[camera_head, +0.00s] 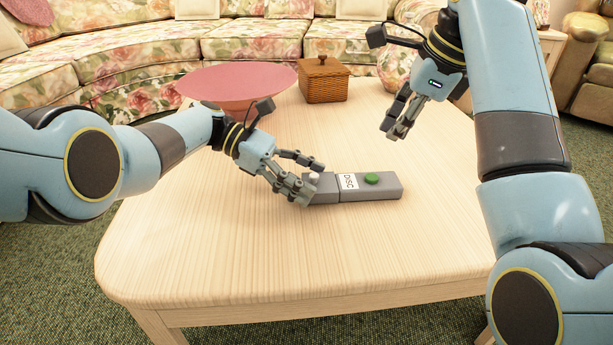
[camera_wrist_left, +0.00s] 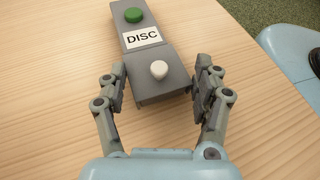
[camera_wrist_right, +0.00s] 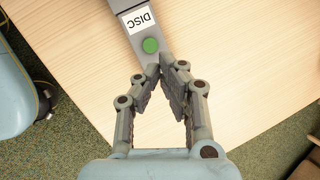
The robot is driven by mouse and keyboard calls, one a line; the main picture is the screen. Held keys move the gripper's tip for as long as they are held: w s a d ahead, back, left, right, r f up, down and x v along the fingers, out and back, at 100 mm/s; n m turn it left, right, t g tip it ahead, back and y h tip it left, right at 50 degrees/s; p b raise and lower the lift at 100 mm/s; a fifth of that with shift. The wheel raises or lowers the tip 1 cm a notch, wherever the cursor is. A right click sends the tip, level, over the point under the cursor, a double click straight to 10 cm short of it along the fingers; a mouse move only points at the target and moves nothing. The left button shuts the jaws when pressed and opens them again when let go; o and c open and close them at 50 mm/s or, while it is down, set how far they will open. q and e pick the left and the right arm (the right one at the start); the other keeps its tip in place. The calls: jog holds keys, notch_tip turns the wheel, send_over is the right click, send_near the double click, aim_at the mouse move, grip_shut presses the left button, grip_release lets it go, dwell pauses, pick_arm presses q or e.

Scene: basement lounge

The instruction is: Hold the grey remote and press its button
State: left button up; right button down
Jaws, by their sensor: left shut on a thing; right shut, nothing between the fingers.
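The grey remote (camera_head: 385,191) lies on the table with a white DISC label, a green button (camera_head: 372,179) and a white button (camera_wrist_left: 159,69). My left gripper (camera_head: 315,182) is shut on the remote's left end, with its fingers on both sides near the white button; it also shows in the left wrist view (camera_wrist_left: 160,84). My right gripper (camera_head: 394,131) is shut and empty, raised above the table behind and to the right of the remote. In the right wrist view its fingertips (camera_wrist_right: 168,65) appear just below the green button (camera_wrist_right: 150,46).
The wooden table (camera_head: 230,260) is clear in front of the remote. A floral sofa (camera_head: 130,62) curves behind the table.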

aim_at(369, 178)
notch_tip(369, 178, up, 3)
jog(key=w+a+n+t+y, duration=0.1)
jog(key=n+t, duration=0.1)
jog(key=n, duration=1.5)
jog(key=w+a+n+t+y, duration=0.1)
jog(key=w+a+n+t, duration=0.1)
jog(key=n, duration=1.5)
jog(key=shift+s+a+f+n, duration=0.1)
jog(key=shift+s+f+n, duration=0.35)
jog(key=shift+f, duration=1.25)
jog(key=shift+s+d+f+n, duration=0.1)
jog(key=shift+s+f+n, duration=0.3)
jog(key=shift+f, duration=1.35)
jog(key=shift+s+a+f+n, duration=0.15)
jog(key=shift+f+n, duration=0.5)
jog(key=shift+f, duration=1.05)
